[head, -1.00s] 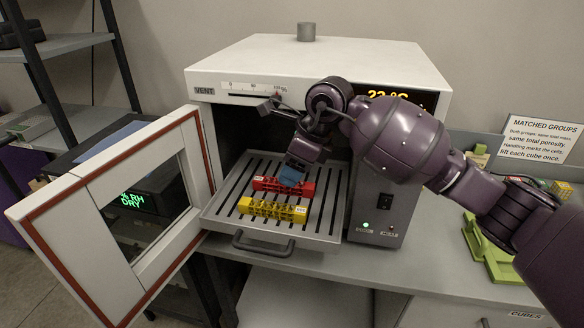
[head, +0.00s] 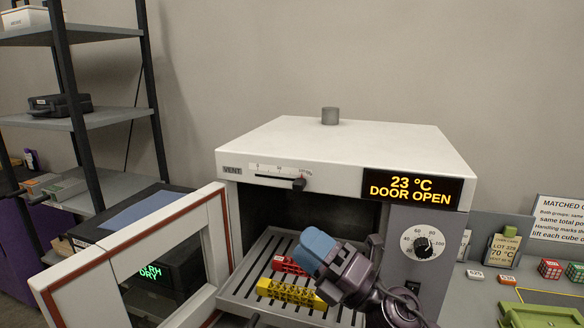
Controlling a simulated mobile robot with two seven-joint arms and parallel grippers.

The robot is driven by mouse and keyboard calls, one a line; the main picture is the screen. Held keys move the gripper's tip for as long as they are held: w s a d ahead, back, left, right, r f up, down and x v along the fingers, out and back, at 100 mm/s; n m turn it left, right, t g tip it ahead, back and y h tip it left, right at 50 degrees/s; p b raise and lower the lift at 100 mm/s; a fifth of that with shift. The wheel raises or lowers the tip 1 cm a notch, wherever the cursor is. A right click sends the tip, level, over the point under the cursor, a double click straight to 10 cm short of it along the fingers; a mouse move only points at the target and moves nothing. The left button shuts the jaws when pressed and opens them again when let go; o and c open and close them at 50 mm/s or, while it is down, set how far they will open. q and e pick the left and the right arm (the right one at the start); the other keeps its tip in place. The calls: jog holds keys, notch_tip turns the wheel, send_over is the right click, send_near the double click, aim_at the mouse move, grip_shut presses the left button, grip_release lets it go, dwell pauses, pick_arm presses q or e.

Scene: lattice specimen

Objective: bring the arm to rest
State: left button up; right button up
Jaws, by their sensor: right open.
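My right gripper (head: 314,248) is in front of the open oven, over the right part of the pulled-out slotted tray (head: 247,287) as seen. Its blue finger pads point up and left; it is open, and I see nothing held in it. My right arm comes up from the bottom edge. A red lattice bar (head: 288,265) lies on the tray, its right end hidden behind the gripper. A yellow lattice bar (head: 288,291) lies in front of it, with its right end close to the gripper in the picture. My left gripper is out of view.
The oven (head: 345,150) shows "23 °C DOOR OPEN". Its door (head: 95,292) swings out at the left, beside the tray. A dark shelf rack (head: 90,120) stands at the far left. Small cubes (head: 550,268) and a green fixture (head: 540,315) are on the bench at right.

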jog(key=s+d+f+m+t+h, duration=0.25)
jog(key=d+f+m+h, duration=0.45)
jog(key=d+m+h, duration=0.55)
jog(key=s+d+f+m+t+h, duration=0.25)
jog(key=d+f+m+h, duration=0.6)
jog(key=m, duration=0.65)
jog(key=s+d+f+m+g, duration=0.1)
jog(key=s+f+m+g, duration=0.1)
jog(key=s+f+g, duration=0.35)
jog(key=s+d+f+m+g, duration=0.2)
jog(key=s+f+g, duration=0.1)
jog(key=s, duration=0.6)
jog(key=s+d+f+m+g, duration=0.1)
jog(key=s+f+m+g, duration=0.3)
jog(key=s, duration=0.4)
jog(key=w+f+n+t, duration=0.2)
jog(key=w+f+t, duration=0.5)
jog(key=f, duration=0.3)
jog(key=shift+w+a+f+t+y, duration=0.15)
jog(key=shift+w+f+t+y, duration=0.1)
jog(key=shift+w+t+y, duration=0.2)
jog(key=shift+o, duration=0.4)
jog(key=shift+w, duration=0.1)
